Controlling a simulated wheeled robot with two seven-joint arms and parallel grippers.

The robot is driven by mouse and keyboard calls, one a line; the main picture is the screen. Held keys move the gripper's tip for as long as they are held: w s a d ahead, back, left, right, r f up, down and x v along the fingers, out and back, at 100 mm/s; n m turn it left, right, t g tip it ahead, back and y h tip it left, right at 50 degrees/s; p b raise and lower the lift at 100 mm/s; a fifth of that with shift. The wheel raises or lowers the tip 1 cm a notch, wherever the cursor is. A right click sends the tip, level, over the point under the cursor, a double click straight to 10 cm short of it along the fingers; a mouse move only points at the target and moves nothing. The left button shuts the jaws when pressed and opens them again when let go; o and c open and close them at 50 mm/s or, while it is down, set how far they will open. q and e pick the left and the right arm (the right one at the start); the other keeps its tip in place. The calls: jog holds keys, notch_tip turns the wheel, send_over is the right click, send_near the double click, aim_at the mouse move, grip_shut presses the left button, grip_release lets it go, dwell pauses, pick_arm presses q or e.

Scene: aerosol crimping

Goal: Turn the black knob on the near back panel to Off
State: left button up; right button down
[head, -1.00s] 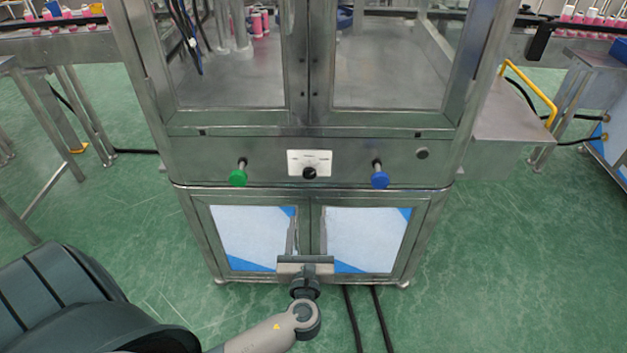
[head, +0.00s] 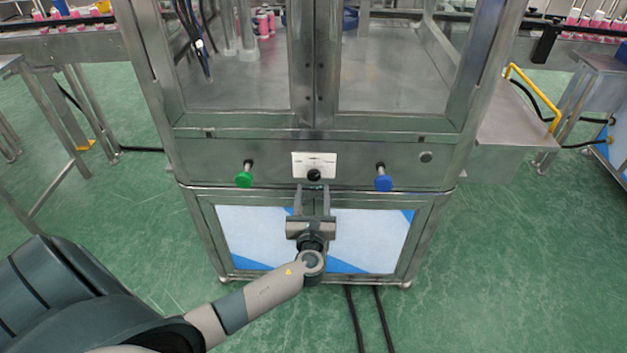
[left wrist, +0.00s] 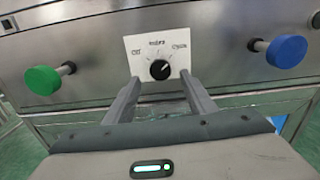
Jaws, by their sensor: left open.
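The black knob (head: 314,175) sits on a white label plate (head: 328,160) in the middle of the machine's steel panel. In the left wrist view the knob (left wrist: 160,69) has a white mark pointing up and to the right. The plate's small lettering seems to read Off at left and Cycle at right; the top word is blurred. My left gripper (head: 313,189) is open and empty, just below and in front of the knob. In the left wrist view its fingertips (left wrist: 160,79) lie either side of the knob's lower part; contact cannot be told. My right gripper is out of view.
A green button (head: 244,179) sticks out left of the plate and a blue button (head: 383,183) right of it. Glass doors are above the panel, white and blue doors below. Black cables run over the green floor. A steel side box stands at right.

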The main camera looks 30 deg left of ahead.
aim_at(314, 177)
pick_arm(q)
jog(key=x, duration=0.4)
jog(key=shift+w+a, duration=0.1)
jog(key=shift+w, duration=0.1)
jog(key=shift+w+a, duration=0.15)
jog(key=shift+w, duration=0.1)
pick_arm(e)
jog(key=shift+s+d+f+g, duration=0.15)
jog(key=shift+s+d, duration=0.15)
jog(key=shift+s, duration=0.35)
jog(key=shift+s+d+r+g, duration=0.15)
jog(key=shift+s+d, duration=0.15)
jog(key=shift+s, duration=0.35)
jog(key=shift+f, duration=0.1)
pick_arm(q)
jog(key=c, duration=1.1)
jog(key=shift+o, duration=0.3)
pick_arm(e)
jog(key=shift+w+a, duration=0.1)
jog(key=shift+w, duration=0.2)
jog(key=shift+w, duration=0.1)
